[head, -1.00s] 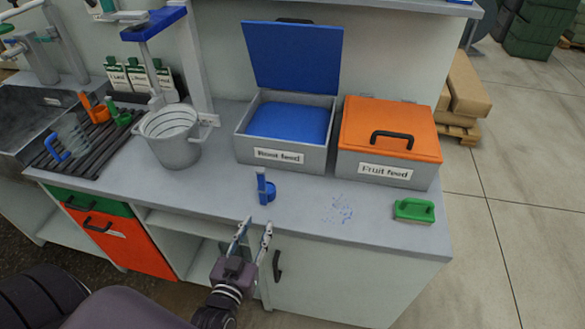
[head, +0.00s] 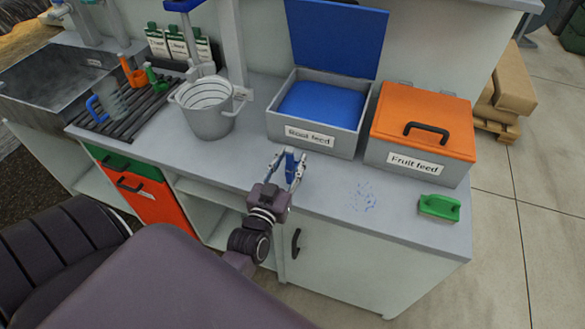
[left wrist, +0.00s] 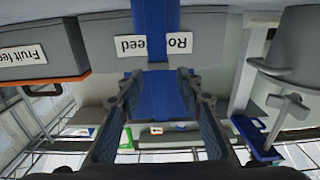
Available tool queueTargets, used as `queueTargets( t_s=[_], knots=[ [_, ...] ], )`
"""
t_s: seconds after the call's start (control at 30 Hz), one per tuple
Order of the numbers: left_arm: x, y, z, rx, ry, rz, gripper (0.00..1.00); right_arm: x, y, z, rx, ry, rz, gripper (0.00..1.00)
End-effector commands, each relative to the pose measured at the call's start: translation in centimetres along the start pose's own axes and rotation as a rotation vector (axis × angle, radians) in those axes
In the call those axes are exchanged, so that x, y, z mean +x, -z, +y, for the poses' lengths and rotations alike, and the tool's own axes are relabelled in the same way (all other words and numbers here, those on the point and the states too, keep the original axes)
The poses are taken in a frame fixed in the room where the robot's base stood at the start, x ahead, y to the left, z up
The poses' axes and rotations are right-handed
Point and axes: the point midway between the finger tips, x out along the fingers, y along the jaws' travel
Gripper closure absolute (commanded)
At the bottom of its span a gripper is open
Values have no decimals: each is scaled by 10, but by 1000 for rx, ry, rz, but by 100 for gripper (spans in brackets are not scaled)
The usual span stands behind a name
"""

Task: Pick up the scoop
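The blue scoop (head: 290,158) stands on the counter in front of the open Root feed bin, its handle upright. My left gripper (head: 287,172) is at the scoop, with one finger on each side of the handle. In the left wrist view, which is upside down, the blue handle (left wrist: 155,92) runs between the two spread fingers, with gaps showing on both sides. The gripper looks open. The scoop's lower part is largely hidden by the gripper in the head view. My right gripper is not in view.
The Root feed bin (head: 345,139) is just behind the scoop; the orange-lidded Fruit feed bin (head: 404,162) is to its right. A grey bucket (head: 207,122) stands left. A green brush (head: 439,207) and blue specks (head: 363,196) lie right on the otherwise clear counter front.

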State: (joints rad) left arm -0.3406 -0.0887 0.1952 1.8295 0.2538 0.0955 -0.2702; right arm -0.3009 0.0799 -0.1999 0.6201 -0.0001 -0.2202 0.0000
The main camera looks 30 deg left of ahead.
Motion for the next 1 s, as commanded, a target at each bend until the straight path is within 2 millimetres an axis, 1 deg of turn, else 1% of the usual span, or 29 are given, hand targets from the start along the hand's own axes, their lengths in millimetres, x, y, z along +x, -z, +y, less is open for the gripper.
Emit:
queueTargets(
  t_s=[0.17, 0.2, 0.4, 0.5, 1.0],
  knots=[
    [0, 0, 0, 0, 0, 0, 67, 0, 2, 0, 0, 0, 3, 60],
    [0, 0, 0, 0, 0, 0, 69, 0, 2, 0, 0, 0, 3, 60],
    [0, 0, 0, 0, 0, 0, 91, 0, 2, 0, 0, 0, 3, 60],
    [0, 0, 0, 0, 0, 0, 100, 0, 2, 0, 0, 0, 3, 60],
    [0, 1, 0, 0, 0, 1, 100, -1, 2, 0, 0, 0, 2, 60]
  ],
)
